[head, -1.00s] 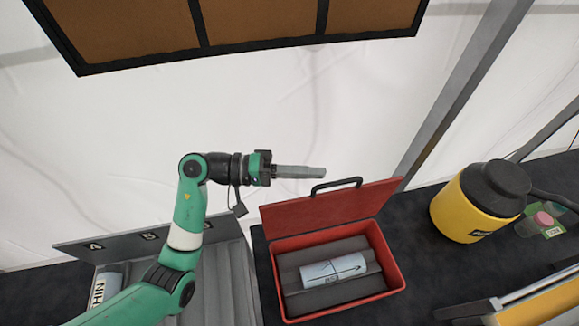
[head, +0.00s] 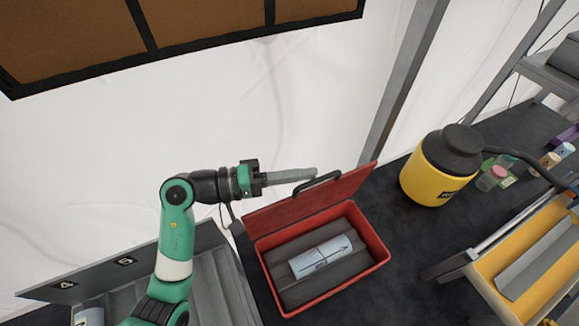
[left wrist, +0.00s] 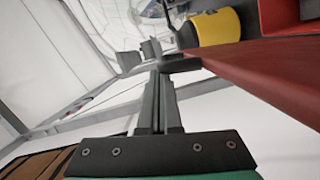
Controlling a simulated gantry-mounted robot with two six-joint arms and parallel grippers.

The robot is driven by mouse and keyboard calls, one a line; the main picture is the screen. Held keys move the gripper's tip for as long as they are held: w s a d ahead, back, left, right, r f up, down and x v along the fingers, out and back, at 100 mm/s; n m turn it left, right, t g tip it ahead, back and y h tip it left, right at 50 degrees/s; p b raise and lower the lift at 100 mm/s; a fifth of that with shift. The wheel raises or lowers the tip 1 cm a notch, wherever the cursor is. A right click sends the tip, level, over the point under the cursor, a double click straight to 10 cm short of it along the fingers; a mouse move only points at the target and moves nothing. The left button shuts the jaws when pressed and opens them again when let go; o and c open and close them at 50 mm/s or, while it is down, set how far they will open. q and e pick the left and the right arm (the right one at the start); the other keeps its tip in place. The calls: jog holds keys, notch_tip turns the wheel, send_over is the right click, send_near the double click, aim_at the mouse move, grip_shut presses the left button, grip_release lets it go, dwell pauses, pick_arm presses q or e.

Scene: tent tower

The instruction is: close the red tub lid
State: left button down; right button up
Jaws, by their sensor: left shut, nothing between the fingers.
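The red tub (head: 375,243) stands open on the dark table, with a pale blue labelled cylinder (head: 321,258) lying on its grey insert. Its red lid (head: 312,203) stands raised along the tub's back edge, with a black handle (head: 318,183) at its top. My left gripper (head: 314,173) is shut and empty, its fingertips close by the handle at the lid's upper edge; I cannot tell whether they touch. In the left wrist view the lid (left wrist: 275,75) runs along the right of the shut fingers (left wrist: 158,80). My right gripper is out of view.
A yellow container with a black top (head: 440,165) stands right of the tub. A yellow tray (head: 530,250) is at the far right. A grey numbered rack (head: 130,270) stands left of the tub. A brown panel (head: 190,25) hangs above.

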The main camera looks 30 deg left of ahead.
pick_arm(q)
jog(key=s+d+f+b, duration=0.3)
jog(key=s+d+f, duration=0.3)
jog(key=d, duration=0.6)
jog(key=shift+s+b, duration=0.3)
jog(key=shift+s, duration=1.1)
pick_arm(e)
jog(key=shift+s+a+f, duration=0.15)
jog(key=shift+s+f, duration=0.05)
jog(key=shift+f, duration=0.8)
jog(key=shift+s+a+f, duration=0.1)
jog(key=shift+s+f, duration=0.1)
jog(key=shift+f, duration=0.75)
